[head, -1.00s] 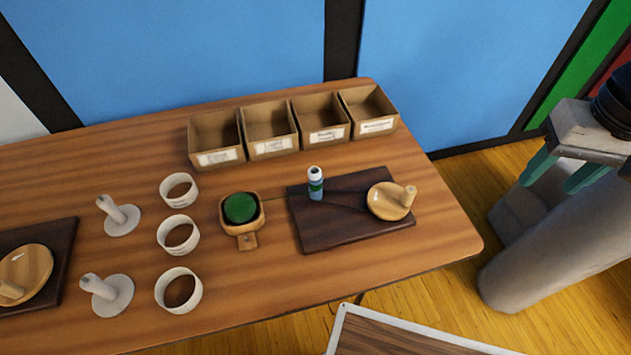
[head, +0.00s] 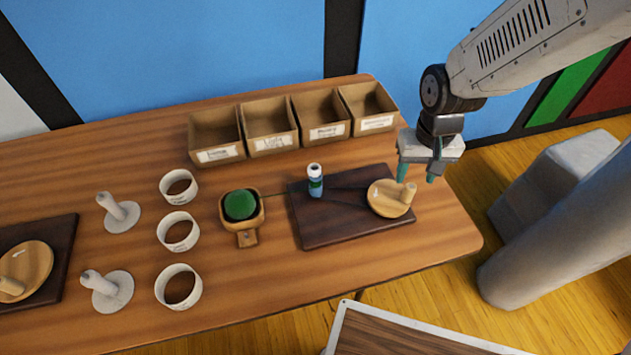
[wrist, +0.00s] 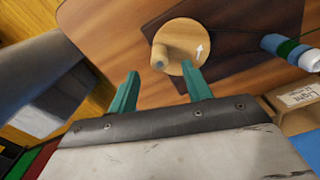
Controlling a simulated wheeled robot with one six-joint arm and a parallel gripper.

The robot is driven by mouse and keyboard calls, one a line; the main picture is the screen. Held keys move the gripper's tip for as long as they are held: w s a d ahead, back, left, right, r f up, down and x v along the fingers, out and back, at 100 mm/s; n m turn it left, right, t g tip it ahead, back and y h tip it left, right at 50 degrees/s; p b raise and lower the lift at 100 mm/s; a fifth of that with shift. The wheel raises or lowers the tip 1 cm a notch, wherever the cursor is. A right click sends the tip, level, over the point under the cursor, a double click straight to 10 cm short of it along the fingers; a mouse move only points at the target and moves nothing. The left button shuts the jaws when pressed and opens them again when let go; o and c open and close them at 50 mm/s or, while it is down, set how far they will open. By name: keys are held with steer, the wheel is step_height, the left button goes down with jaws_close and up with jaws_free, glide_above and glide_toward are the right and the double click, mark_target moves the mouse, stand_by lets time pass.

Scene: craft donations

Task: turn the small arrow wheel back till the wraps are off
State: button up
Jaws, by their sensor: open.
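The small wooden wheel (head: 380,199) with an upright peg knob (head: 409,192) sits at the right end of a dark board (head: 335,228). In the wrist view, the wheel (wrist: 184,28) shows a white arrow beside its knob (wrist: 163,53). A white-topped post (head: 315,182) with blue and green bands stands on the same board; its bands also show in the wrist view (wrist: 290,49). A thin dark line runs from the post toward the wheel. How many wraps it carries is too small to tell. My gripper (head: 417,180) is open and empty, above and just behind the knob, not touching it.
A wooden holder with a green ball (head: 240,206) stands left of the board. Several labelled boxes (head: 270,146) line the back. Several white rings (head: 178,231) and two pegged discs (head: 106,292) lie left. Another wheel (head: 30,262) sits far left.

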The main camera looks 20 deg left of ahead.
mark_target(411, 186)
steer(key=shift+f, duration=3.15)
steer(key=shift+s, duration=0.1)
steer(key=c, duration=0.9)
